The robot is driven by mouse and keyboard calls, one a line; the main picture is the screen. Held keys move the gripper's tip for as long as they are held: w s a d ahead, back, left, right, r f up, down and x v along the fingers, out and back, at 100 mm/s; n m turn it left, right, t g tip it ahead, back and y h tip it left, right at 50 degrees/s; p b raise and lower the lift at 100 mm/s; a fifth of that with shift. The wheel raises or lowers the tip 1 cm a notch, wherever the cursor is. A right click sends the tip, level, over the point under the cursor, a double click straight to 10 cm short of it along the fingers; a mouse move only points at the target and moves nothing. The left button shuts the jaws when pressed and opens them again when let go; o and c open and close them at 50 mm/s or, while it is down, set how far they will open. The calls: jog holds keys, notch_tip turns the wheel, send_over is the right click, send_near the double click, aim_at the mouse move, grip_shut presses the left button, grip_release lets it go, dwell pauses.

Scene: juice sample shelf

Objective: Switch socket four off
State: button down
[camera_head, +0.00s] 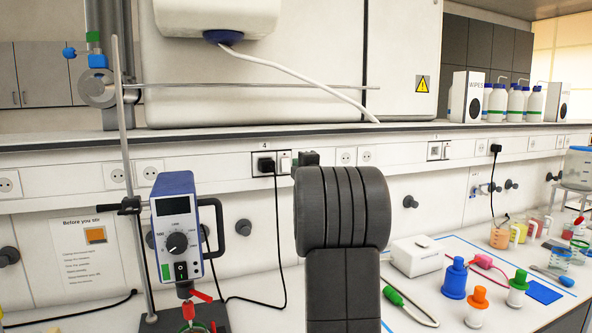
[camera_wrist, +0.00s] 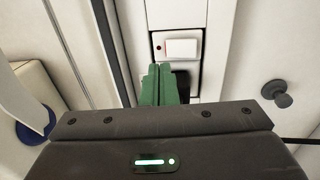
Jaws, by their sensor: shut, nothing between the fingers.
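Socket four (camera_head: 265,165) is in the wall strip in the head view, marked with a 4. A black plug with a cable sits in it, and its white switch (camera_head: 285,163) is just to the right. In the wrist view the white rocker switch (camera_wrist: 181,48) has a small dark reddish dot beside it; I cannot tell its position. The black plug (camera_wrist: 183,82) shows partly behind the fingers. My gripper (camera_wrist: 159,70) has green fingers, shut together and empty, with tips close to the switch and plug. Contact cannot be told. In the head view my arm hides the fingers.
A blue stirrer control box (camera_head: 176,232) on a stand is left of my arm. A bench shelf (camera_head: 420,126) runs above the sockets. Blue, orange and green bottles (camera_head: 455,278) stand right of my arm. A grey wall knob (camera_wrist: 279,92) is to the right in the wrist view.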

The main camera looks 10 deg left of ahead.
jog(key=b+v, duration=0.1)
jog(key=v, duration=0.6)
jog(key=shift+r, duration=0.65)
jog(key=shift+a, duration=0.2)
